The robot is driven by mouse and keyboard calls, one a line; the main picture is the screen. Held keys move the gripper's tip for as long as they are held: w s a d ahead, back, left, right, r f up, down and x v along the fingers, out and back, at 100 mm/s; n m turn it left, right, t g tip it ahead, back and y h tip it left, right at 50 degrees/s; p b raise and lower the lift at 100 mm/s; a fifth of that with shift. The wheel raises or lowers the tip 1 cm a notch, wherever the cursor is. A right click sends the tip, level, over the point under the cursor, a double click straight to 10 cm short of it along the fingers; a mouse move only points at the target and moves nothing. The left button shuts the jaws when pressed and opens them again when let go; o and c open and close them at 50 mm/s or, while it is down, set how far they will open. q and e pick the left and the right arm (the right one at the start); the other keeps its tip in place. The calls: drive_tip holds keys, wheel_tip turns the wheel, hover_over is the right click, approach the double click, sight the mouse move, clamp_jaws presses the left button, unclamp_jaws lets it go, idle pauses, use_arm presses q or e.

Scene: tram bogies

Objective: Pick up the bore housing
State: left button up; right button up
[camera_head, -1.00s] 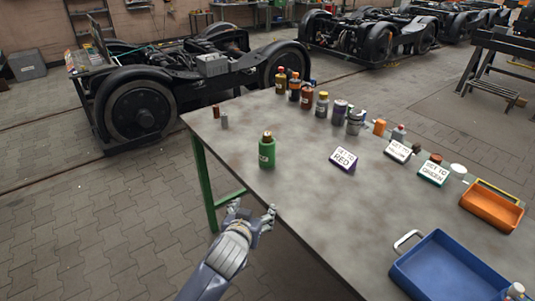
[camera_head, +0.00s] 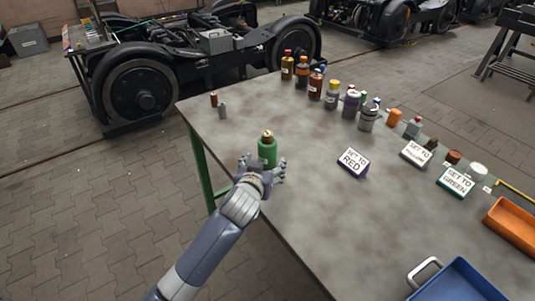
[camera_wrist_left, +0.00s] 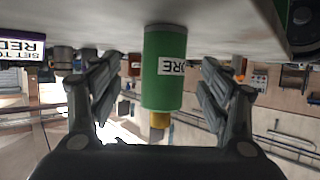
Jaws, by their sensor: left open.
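The bore housing looks to be the green cylinder (camera_head: 267,151) with a brass-coloured top, standing upright near the table's left edge. In the left wrist view the green cylinder (camera_wrist_left: 165,70) appears upside down, with a white label whose letters read "ORE" in part. My left gripper (camera_head: 262,164) is at the near side of the cylinder. In the left wrist view its open fingers (camera_wrist_left: 160,88) stand on either side of the cylinder, with gaps to both sides. My right gripper is not in view.
The grey table (camera_head: 310,215) is clear around the cylinder. Two small cylinders (camera_head: 218,106) stand at its far left corner. Several bottles (camera_head: 332,95) line the back edge. A "SET TO RED" sign (camera_head: 352,161), an orange tray (camera_head: 513,225) and a blue tray (camera_head: 455,285) are to the right.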

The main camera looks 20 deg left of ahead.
sight(265, 158)
use_arm(q)
drive_tip(key=shift+w+f, duration=0.2)
drive_tip(key=shift+w, duration=0.2)
drive_tip(key=shift+w+f, duration=0.15)
drive_tip(key=shift+w, duration=0.1)
drive_tip(key=w, duration=0.1)
drive_tip(key=w+p, duration=0.1)
drive_tip(key=shift+w+a, duration=0.3)
drive_tip(key=shift+a, duration=0.1)
drive_tip(key=shift+x, duration=1.05)
drive_tip(key=shift+w+f, duration=0.25)
drive_tip(key=c, duration=1.1)
drive_tip(key=shift+r, duration=0.1)
drive_tip(key=shift+c, duration=0.6)
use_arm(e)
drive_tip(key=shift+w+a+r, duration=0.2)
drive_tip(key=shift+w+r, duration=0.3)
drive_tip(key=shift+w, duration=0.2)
